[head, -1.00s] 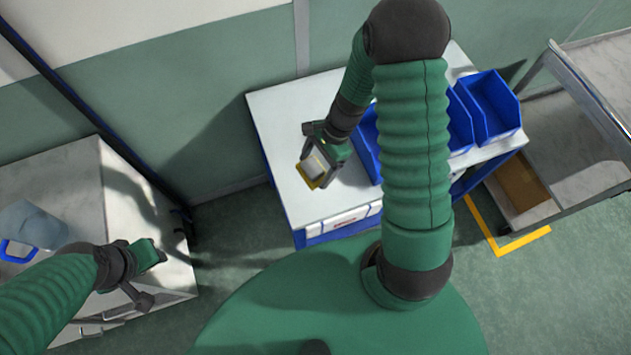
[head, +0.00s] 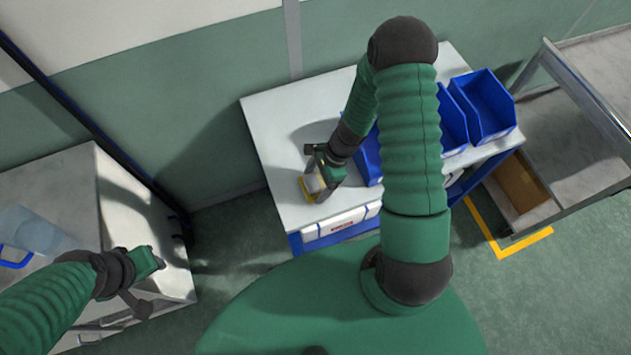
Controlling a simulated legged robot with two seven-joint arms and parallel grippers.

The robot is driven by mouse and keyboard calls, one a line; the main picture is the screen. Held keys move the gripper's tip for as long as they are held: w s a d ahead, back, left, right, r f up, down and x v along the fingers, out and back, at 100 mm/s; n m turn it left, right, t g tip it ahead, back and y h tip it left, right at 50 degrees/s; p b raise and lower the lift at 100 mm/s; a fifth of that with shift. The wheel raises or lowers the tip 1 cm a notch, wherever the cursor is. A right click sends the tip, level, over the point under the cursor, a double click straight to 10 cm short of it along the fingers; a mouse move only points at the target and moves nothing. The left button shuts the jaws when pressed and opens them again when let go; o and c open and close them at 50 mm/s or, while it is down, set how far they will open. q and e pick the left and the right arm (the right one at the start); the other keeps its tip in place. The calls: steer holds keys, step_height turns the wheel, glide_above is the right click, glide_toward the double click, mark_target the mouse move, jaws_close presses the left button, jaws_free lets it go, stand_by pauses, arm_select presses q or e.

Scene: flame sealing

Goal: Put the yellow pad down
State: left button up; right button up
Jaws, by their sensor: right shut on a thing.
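The yellow pad (head: 308,196) is a small yellow piece with a pale top, at the left part of the white table (head: 283,120). My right gripper (head: 315,186) is shut on the yellow pad. The pad is at or just above the table top; I cannot tell whether it touches. The gripper's fingers hide part of it. My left gripper (head: 150,275) is over the grey bench at the left, away from the pad; its fingers are too unclear to tell whether they are open.
Blue bins (head: 483,108) stand on the right part of the white table. A clear container with a blue handle (head: 14,257) stands on the left bench. A metal cart (head: 590,100) is at the right. The table's left part is bare.

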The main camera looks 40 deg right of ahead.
steer(key=o, duration=1.3)
steer(key=shift+d+f, duration=0.1)
steer(key=shift+d, duration=0.1)
steer(key=shift+c, duration=0.2)
steer(key=shift+a, duration=0.15)
steer(key=shift+a, duration=0.1)
